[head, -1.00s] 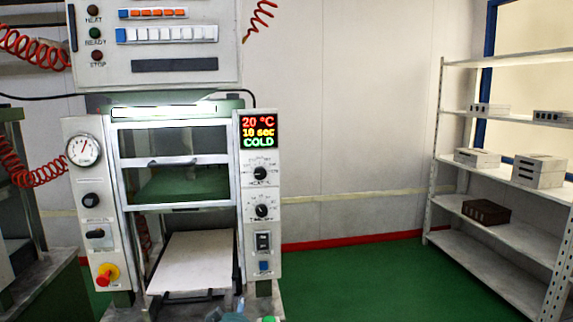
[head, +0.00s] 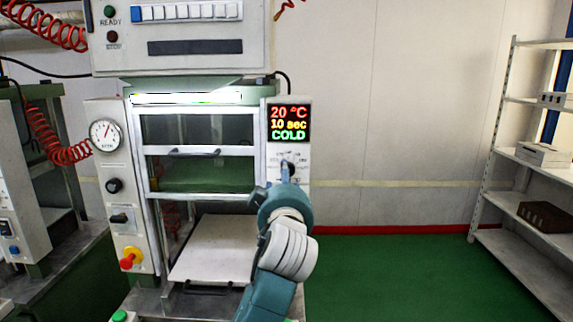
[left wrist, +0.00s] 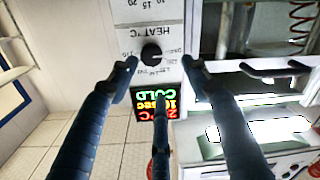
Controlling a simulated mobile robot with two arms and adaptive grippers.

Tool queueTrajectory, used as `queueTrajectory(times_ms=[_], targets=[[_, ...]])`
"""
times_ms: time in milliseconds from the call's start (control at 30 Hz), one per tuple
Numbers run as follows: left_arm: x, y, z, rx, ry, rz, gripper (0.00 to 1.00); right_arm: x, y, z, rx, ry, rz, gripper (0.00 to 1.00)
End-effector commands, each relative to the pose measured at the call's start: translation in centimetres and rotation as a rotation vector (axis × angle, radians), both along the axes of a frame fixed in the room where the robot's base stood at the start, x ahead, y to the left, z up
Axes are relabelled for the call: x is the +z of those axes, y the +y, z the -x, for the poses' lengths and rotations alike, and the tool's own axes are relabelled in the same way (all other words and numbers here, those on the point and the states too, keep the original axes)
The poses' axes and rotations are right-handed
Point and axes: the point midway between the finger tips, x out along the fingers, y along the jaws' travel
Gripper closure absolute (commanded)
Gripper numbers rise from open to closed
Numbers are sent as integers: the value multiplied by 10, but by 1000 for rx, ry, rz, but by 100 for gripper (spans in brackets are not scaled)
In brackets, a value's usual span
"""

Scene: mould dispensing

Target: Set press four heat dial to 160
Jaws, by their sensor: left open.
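The press's heat dial is a round black knob (left wrist: 151,54) on a white panel under the "HEAT °C" label, seen upside down in the left wrist view. My left gripper (left wrist: 159,72) is open, with one dark finger on each side of the dial and a third in the middle. I see no clear contact with the knob, and its pointer setting is too small to read. The display (head: 289,123) reads 20 °C, 10 sec, COLD. My right gripper is not in view.
The lower panel with the time dial is hidden behind my arm. A red emergency knob (head: 130,259) and pressure gauge (head: 105,135) are on the left column. A white tray (head: 213,248) sticks out from the press. Shelves (head: 530,210) stand right, with clear green floor between.

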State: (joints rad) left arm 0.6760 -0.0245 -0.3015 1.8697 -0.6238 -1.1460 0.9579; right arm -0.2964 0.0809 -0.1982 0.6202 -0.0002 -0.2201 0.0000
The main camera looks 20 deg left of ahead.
Motion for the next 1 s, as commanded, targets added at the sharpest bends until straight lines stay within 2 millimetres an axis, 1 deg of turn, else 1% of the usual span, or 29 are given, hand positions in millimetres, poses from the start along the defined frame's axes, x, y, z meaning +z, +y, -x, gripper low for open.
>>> queueTrajectory(times_ms=[33, 100, 200, 267, 367, 400, 500, 600, 667, 767, 867, 900, 1000], targets=[[5, 3, -11, 1, 4, -4, 52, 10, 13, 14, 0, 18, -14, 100], [5, 8, -24, 0, 5, -4, 52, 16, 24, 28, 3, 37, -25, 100], [4, 13, -41, -1, 3, -2, 52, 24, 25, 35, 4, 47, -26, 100], [4, 15, -49, -1, 3, -2, 52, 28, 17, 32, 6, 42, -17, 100], [3, 18, -59, -2, 3, -1, 52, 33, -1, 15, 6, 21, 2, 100], [2, 19, -62, -2, 2, -1, 52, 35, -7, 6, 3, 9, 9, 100], [0, 21, -66, -2, 2, 0, 52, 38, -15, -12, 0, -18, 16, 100], [0, 21, -68, -3, 2, 1, 52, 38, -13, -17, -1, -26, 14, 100], [0, 21, -68, -3, 2, 1, 52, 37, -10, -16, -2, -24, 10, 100], [0, 21, -67, -3, 2, 1, 52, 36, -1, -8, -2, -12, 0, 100], [0, 21, -67, -3, 2, 1, 70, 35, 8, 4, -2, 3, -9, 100], [0, 21, -67, -3, 2, 1, 78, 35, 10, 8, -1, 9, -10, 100], [0, 21, -67, -3, 2, 1, 96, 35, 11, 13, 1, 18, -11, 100]])
